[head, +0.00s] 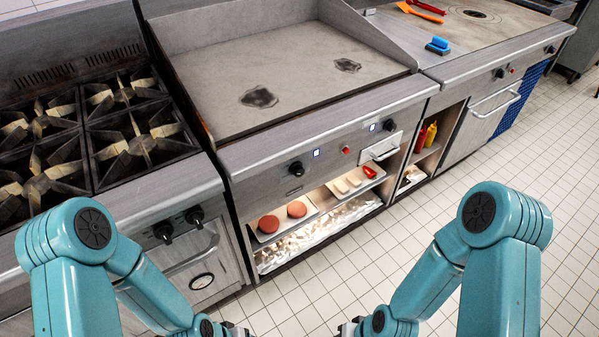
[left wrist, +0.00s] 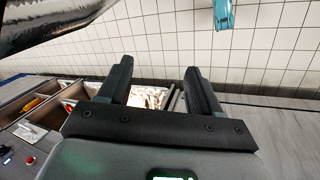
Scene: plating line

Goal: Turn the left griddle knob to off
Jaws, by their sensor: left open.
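The left griddle knob (head: 296,169) is a black dial on the front panel of the griddle (head: 290,70). Its pointer direction is too small to read. A small blue-white light (head: 316,153) glows to its right. My left gripper shows at the bottom edge of the head view, below and in front of the panel, apart from the knob. In the left wrist view its two dark fingers (left wrist: 158,72) are spread with nothing between them. The left knob is not visible there. My right gripper (head: 350,328) is mostly cut off at the bottom edge.
A right griddle knob (head: 388,124) and a red button (head: 346,150) share the panel. Below, a shelf holds trays with patties (head: 269,223). A gas range (head: 80,140) with its own knobs stands left. The tiled floor (head: 540,220) is clear at right.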

